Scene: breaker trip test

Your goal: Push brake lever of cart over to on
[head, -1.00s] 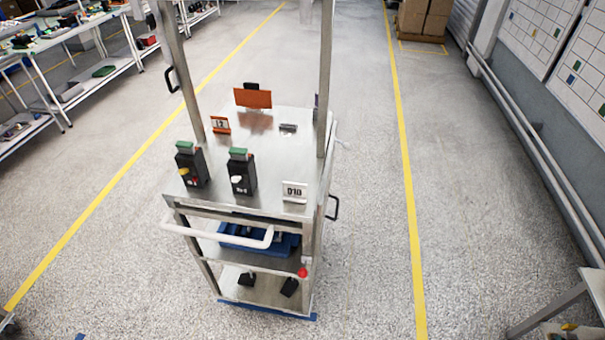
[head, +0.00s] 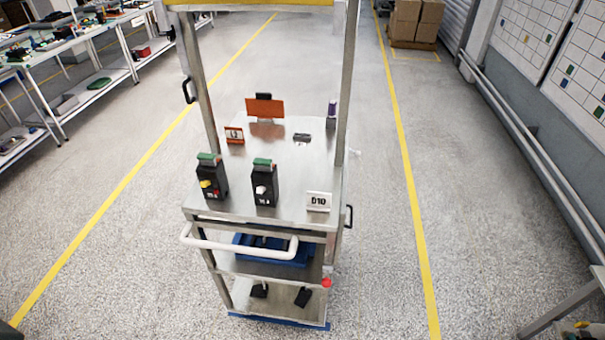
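The metal cart (head: 290,180) stands in the aisle ahead of me, with its white push handle (head: 238,245) on the near side. A small red knob (head: 326,283) sticks out at the cart's lower right near corner, by the lower shelves. It looks like the end of the brake lever; the arm of the lever is too small to make out, and I cannot tell its position. Neither of my grippers is in view, and nothing of mine is seen touching the cart.
Two black breakers with green tops (head: 264,182) and a "D10" sign (head: 318,202) stand on the cart top. A blue bin (head: 272,250) sits below. Workbenches (head: 95,60) line the left. Floor is clear between the yellow lines; a grey table (head: 565,310) edges in at lower right.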

